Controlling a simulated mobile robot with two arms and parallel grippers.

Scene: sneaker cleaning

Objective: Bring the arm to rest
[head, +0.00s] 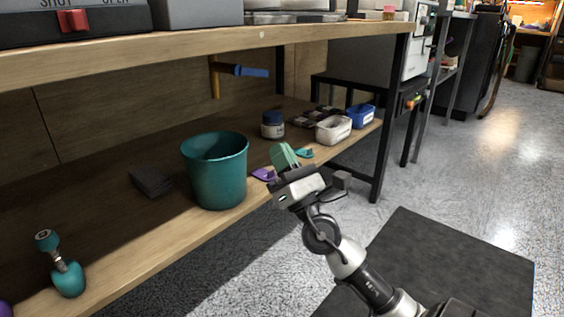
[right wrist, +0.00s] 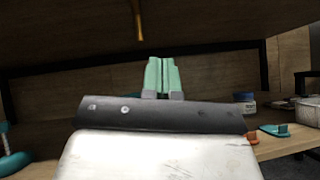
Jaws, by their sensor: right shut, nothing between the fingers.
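My right gripper (head: 284,156) reaches in from the lower right of the head view, in front of the edge of the lower shelf (head: 130,259). Its green fingers are closed together with nothing between them, as the right wrist view (right wrist: 163,74) also shows. A teal bucket (head: 216,172) stands on the shelf to the left of the gripper, apart from it. A purple item (head: 264,174) and a small teal item (head: 304,153) lie on the shelf around the gripper. My left gripper is in neither view.
A dark block (head: 151,182), a teal-handled tool (head: 68,276), a blue-lidded jar (head: 272,125), a white bin (head: 333,129) and a blue bin (head: 361,116) are on the shelf. The tabletop (head: 200,51) overhangs above. A table leg (head: 389,130) stands right. Open floor lies to the right.

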